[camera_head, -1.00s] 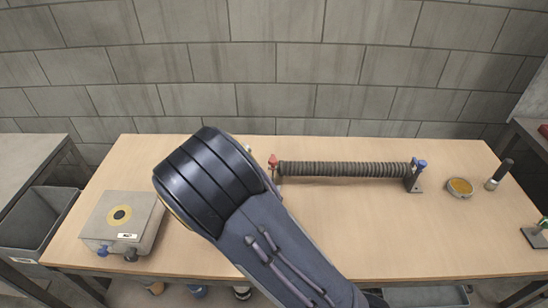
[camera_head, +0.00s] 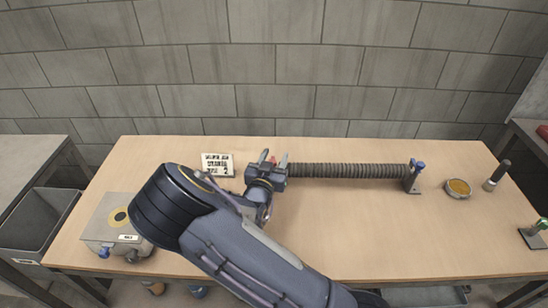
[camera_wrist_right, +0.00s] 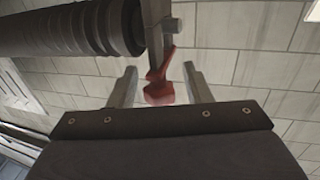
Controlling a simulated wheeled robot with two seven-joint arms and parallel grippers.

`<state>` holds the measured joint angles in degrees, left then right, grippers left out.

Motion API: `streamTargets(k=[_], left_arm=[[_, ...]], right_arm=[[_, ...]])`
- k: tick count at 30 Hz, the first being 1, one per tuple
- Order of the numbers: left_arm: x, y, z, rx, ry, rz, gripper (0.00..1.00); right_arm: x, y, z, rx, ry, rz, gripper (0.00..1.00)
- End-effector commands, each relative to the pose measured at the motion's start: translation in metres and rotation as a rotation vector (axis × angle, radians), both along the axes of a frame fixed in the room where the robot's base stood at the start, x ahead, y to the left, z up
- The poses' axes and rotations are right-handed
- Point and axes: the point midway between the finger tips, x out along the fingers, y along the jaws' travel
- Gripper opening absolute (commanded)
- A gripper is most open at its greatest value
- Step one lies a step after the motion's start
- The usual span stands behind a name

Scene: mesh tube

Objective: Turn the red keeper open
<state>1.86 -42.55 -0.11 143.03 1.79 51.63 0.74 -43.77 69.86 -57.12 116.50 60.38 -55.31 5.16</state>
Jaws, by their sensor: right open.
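The red keeper (camera_wrist_right: 160,82) sits at the left end of the dark ribbed mesh tube (camera_head: 345,170), on a grey post. In the right wrist view it lies between the two fingers of my right gripper (camera_wrist_right: 155,85), with a gap on both sides. In the head view my right gripper (camera_head: 274,160) is at the tube's left end, its fingers apart, and only a bit of red shows between them. A blue keeper (camera_head: 417,165) stands on the bracket at the tube's right end. My left gripper is not in view.
A grey box (camera_head: 110,222) with a yellow ring stands at the table's left. A printed card (camera_head: 217,164) lies behind my arm. A round yellow dish (camera_head: 458,188) and a dark-handled tool (camera_head: 497,175) are at the right.

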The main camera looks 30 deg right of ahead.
Motion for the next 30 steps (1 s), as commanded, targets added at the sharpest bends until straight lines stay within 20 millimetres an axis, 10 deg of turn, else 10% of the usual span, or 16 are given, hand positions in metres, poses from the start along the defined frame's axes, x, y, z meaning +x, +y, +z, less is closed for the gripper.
streamTargets(k=[5, 16, 30], left_arm=[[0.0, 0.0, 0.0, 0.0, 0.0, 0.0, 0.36], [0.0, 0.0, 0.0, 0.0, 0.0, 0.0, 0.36], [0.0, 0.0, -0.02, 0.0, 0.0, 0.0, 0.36]], right_arm=[[0.0, 0.0, 0.0, 0.0, 0.0, 0.0, 0.45], [0.0, 0.0, 0.0, 0.001, 0.001, 0.0, 0.0], [0.0, 0.0, -0.004, 0.003, 0.0, 0.129, 0.0]])
